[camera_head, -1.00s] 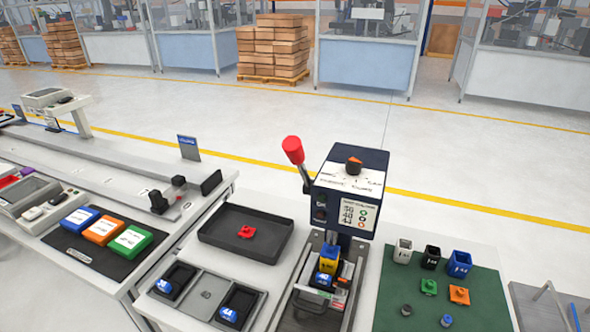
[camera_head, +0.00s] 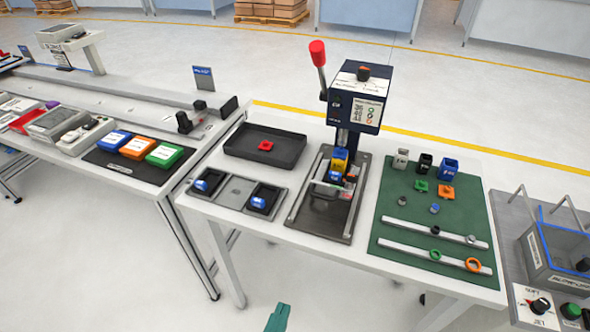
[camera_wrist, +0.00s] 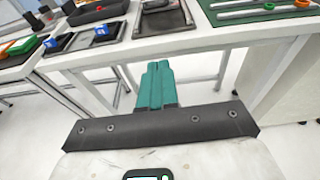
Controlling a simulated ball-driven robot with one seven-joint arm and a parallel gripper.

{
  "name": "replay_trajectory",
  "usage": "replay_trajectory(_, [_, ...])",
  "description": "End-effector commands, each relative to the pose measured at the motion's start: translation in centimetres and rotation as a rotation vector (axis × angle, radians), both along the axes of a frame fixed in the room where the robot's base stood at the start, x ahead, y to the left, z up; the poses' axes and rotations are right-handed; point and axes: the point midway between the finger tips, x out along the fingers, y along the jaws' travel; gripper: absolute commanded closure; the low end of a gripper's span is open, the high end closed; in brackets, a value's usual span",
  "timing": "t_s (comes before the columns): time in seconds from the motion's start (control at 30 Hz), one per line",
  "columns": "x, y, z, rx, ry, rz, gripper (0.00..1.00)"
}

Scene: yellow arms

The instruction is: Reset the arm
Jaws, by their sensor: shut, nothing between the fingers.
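My gripper (camera_wrist: 158,72) shows in the wrist view with its two teal fingers shut together and nothing between them. It points toward the white table (camera_wrist: 200,45), below and in front of its near edge. In the head view only a teal fingertip of my gripper (camera_head: 279,318) shows at the bottom edge, in front of the table (camera_head: 280,227). The rest of the arm is out of the head view.
A press with a red-knobbed lever (camera_head: 355,95) stands on the table. A black tray (camera_head: 290,158) and a green mat (camera_head: 390,215) flank it. Another bench (camera_head: 120,180) stands left, and a grey tank unit (camera_head: 545,245) right. Open floor (camera_head: 190,315) lies in front.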

Motion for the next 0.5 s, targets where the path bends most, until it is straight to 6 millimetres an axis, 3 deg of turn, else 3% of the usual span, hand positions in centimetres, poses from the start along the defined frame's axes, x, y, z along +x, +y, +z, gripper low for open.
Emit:
replay_trajectory(0.27, [1.0, -4.1, -1.6, 0.165, 0.043, -0.130, 1.00])
replay_trajectory(0.5, [1.5, -9.8, -4.0, 0.402, 0.081, -0.334, 1.00])
